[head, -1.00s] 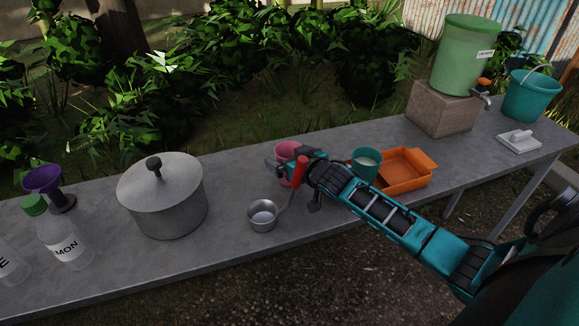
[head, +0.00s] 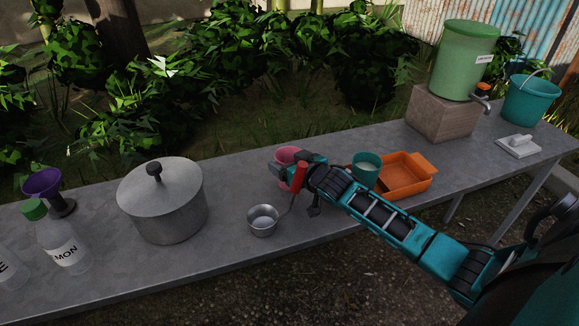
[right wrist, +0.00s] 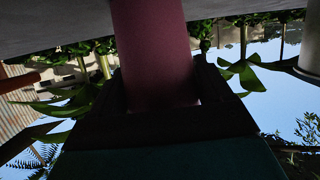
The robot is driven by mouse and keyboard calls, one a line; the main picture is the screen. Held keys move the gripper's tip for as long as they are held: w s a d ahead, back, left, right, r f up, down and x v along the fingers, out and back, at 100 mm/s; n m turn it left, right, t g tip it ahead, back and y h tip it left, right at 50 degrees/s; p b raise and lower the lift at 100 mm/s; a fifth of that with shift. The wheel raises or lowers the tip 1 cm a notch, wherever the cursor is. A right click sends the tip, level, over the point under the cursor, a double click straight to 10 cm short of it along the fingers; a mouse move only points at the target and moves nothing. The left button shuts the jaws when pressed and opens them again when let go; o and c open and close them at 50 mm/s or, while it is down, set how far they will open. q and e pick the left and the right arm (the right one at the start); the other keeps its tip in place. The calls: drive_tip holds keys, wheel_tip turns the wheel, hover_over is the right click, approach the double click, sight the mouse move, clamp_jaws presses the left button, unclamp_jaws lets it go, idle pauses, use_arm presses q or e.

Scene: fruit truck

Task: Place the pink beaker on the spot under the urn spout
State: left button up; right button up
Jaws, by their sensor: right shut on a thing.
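The pink beaker (head: 287,154) stands around the middle of the table, partly hidden behind my right gripper (head: 280,169). My right gripper is shut on it, and in the right wrist view the beaker (right wrist: 155,50) fills the space between the dark fingers. The green urn (head: 463,62) sits on a block at the far right end. Its spout (head: 482,99) has an orange handle and overhangs the bare tabletop beside the block. I see no clear mark under the spout. My left gripper is not in view.
A teal cup (head: 365,168) and an orange tray (head: 424,184) stand right of the beaker. A white scrubber-like tool (head: 518,146) and teal bucket (head: 530,101) are near the spout. A lidded pot (head: 165,205) stands left.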

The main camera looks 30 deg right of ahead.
wheel_tip(320, 180, up, 20)
drive_tip(key=p, duration=0.1)
idle(0.4)
